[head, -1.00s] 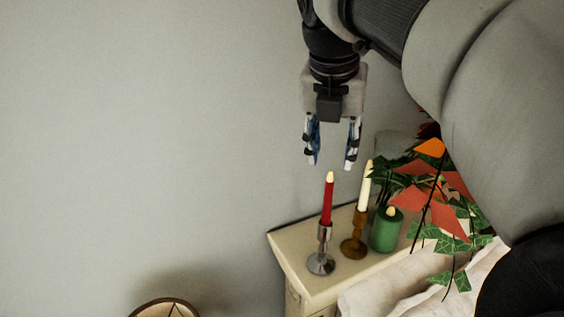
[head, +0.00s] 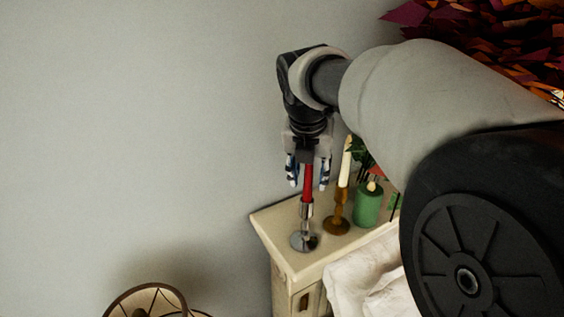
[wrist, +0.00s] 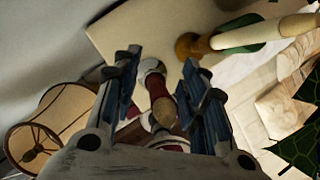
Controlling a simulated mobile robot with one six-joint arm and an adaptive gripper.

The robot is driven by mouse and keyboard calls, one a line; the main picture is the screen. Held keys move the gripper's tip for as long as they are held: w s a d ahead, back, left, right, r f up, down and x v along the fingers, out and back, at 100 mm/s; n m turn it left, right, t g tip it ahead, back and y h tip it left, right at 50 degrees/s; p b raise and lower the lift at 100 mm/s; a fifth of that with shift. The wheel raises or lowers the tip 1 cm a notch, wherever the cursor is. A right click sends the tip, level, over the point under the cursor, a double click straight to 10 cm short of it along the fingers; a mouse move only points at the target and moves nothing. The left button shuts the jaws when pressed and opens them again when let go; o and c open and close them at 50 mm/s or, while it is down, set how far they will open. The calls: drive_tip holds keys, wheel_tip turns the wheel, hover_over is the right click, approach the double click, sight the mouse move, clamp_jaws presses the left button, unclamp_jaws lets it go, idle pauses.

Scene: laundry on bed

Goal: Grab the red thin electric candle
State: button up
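The thin red candle (head: 307,187) stands upright in a silver holder (head: 304,240) near the left end of the cabinet top (head: 275,222). My gripper (head: 307,185) is open and points down over it, with one finger on each side of the candle. The candle's top is hidden behind the gripper in the head view. In the wrist view the red candle (wrist: 183,97) lies between the two open fingers (wrist: 160,95), with its pale flame tip toward the palm. Gaps show between the fingers and the candle.
A white candle (head: 346,163) in a brown wooden holder (head: 337,222) stands close to the right. A green candle (head: 367,206) and a leafy plant are beyond it. A lampshade (head: 146,300) is at the lower left; white cloth (head: 362,270) is at the lower right.

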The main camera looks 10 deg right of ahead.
drive_tip(key=shift+x, duration=0.85)
drive_tip(key=shift+r, duration=0.1)
drive_tip(key=shift+c, duration=0.4)
clamp_jaws()
